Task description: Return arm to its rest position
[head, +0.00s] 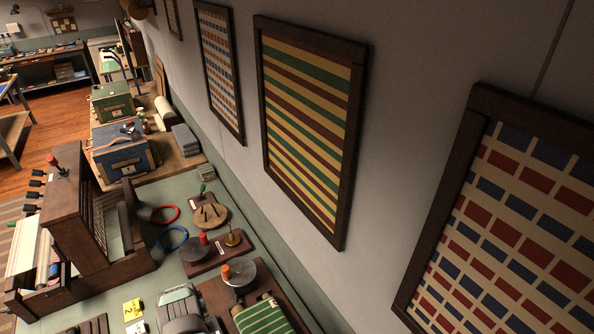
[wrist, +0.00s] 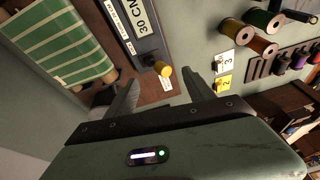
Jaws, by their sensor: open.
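My gripper (wrist: 161,76) shows in the wrist view with its two grey fingers spread wide apart. It is open, and nothing is held between the fingers.
In the wrist view, thread spools (wrist: 262,24) and number tags (wrist: 225,64) lie at right. In the head view a wooden loom (head: 72,215) stands left, round stands (head: 208,216) sit mid-bench, and framed textiles (head: 308,118) hang on the right wall.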

